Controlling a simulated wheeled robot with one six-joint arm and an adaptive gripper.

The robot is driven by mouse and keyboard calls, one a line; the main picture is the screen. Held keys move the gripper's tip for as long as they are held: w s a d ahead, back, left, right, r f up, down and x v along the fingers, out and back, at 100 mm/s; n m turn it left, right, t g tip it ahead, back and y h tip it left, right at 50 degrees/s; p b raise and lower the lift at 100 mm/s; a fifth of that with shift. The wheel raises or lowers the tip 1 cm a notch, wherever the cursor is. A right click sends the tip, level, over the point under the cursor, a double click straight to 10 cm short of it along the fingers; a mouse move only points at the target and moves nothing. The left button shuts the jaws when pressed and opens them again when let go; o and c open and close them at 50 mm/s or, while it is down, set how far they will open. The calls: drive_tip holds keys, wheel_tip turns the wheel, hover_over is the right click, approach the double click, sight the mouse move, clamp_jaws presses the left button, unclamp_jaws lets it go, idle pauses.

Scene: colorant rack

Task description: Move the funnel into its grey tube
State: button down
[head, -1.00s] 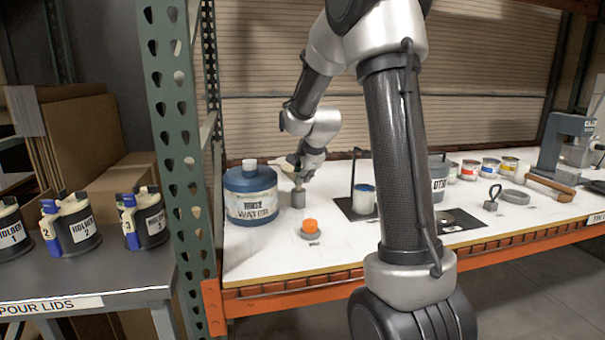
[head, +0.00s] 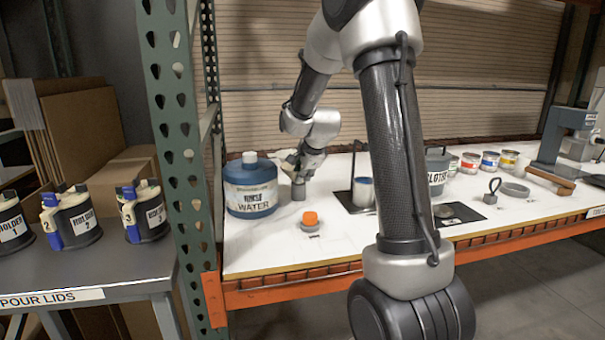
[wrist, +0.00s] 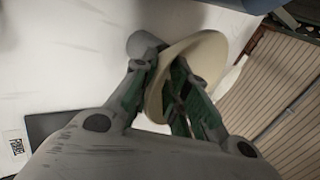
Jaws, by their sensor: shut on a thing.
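The funnel is a cream, wide-mouthed cone (wrist: 190,66) in the wrist view, tilted in the picture. My gripper (wrist: 172,92) has its green-padded fingers closed on it. In the head view my gripper (head: 305,166) is just above the grey tube (head: 299,191), which stands upright on the white shelf. A pale part of the funnel (head: 284,156) shows left of my gripper there. The grey tube (wrist: 143,43) also shows in the wrist view, right beside the funnel. The funnel's lower end is hidden, so I cannot tell whether it is inside the tube.
A blue water jug (head: 250,190) stands close to the left of the tube. An orange-topped piece (head: 310,219) lies in front. A dark stand with a blue-and-white can (head: 363,192) is to the right. A green rack post (head: 185,150) borders the left side.

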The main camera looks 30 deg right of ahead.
drive_tip(key=c, duration=1.3)
unclamp_jaws()
drive_tip(key=shift+r, duration=0.1)
drive_tip(key=v, duration=1.2)
drive_tip(key=s+a+f+n+g, duration=0.1)
drive_tip(key=s+f+n+g, duration=0.25)
drive_tip(key=s+n, duration=0.4)
drive_tip(key=shift+s+a+r+n+y, duration=0.15)
drive_tip(key=shift+s+a+r+n, duration=0.35)
drive_tip(key=shift+s+a+n, duration=2.2)
drive_tip(key=shift+s+d+r+n+y, duration=0.35)
drive_tip(key=shift+s+n, duration=1)
drive_tip(key=shift+s, duration=3.3)
drive_tip(key=shift+s+a+r+n, duration=0.65)
drive_tip(key=shift+s+a+n, duration=1.05)
drive_tip(key=shift+s, duration=2)
